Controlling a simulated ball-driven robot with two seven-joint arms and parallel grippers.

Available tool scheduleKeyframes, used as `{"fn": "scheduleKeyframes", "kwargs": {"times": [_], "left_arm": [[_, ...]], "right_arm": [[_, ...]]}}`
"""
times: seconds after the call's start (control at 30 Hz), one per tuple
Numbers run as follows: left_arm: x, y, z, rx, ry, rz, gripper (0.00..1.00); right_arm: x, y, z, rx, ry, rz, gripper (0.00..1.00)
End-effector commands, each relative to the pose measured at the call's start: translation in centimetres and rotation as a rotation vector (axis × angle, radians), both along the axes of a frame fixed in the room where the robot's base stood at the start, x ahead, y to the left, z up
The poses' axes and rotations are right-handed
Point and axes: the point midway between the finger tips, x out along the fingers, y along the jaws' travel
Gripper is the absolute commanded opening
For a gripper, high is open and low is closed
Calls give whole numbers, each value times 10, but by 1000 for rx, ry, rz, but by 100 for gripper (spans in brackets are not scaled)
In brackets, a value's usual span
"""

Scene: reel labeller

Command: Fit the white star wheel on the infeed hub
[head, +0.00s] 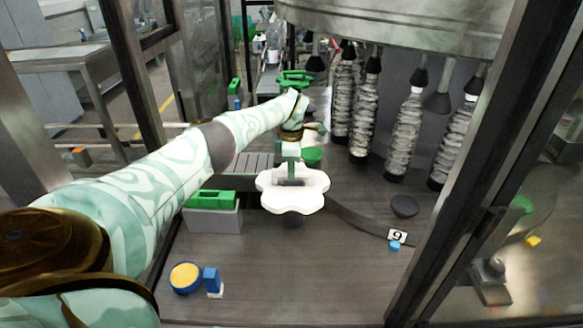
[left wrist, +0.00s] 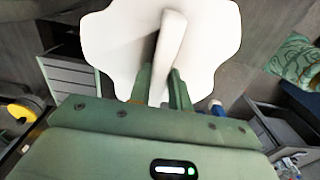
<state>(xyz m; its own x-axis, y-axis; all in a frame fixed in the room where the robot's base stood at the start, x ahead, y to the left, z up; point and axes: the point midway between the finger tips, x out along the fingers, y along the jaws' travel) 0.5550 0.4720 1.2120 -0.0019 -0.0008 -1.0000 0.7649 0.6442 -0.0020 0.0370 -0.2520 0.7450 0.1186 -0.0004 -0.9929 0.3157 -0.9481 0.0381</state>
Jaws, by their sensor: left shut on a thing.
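The white star wheel (head: 274,197) hangs flat and roughly level in the middle of the head view, with a scalloped rim. My left gripper (head: 291,178) comes down on it from above and is shut on its raised centre grip. In the left wrist view the wheel (left wrist: 110,45) fills the top, and the white grip bar stands between the two green fingers (left wrist: 164,88). A dark part shows just below the wheel's front edge; I cannot tell if it is the infeed hub, or whether the wheel touches it. My right gripper is not in view.
A grey block with a green top (head: 212,199) stands left of the wheel. A yellow-and-blue disc (head: 186,277) and a blue block (head: 211,280) lie front left. A dark disc (head: 404,206) and a number plate (head: 397,236) are right. Bottles (head: 404,135) hang behind; a post bounds the right.

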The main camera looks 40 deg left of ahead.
Motion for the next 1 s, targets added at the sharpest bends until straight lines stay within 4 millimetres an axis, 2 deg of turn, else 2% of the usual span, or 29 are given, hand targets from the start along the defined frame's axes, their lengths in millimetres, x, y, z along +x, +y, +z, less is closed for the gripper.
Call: {"fn": "scheduleKeyframes", "kwargs": {"times": [0.13, 0.17, 0.23, 0.27, 0.53, 0.67, 0.77, 1.0], "left_arm": [[1, 0, 1, 0, -1, 0, 0], [1, 0, 1, 0, -1, 0, 22], [1, 0, 1, 0, -1, 0, 42], [0, 0, 1, 0, -1, 0, 45], [0, 0, 1, 1, 1, 0, 45], [1, 1, 13, 2, -4, -1, 45], [0, 2, 33, 2, -4, -1, 45], [1, 1, 99, 2, -5, 1, 45]], "right_arm": [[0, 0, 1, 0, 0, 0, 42], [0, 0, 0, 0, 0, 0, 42], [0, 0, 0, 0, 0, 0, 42], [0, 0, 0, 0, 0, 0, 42], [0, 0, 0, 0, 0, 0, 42], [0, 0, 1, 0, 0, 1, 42], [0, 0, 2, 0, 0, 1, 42], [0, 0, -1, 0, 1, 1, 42]]}}
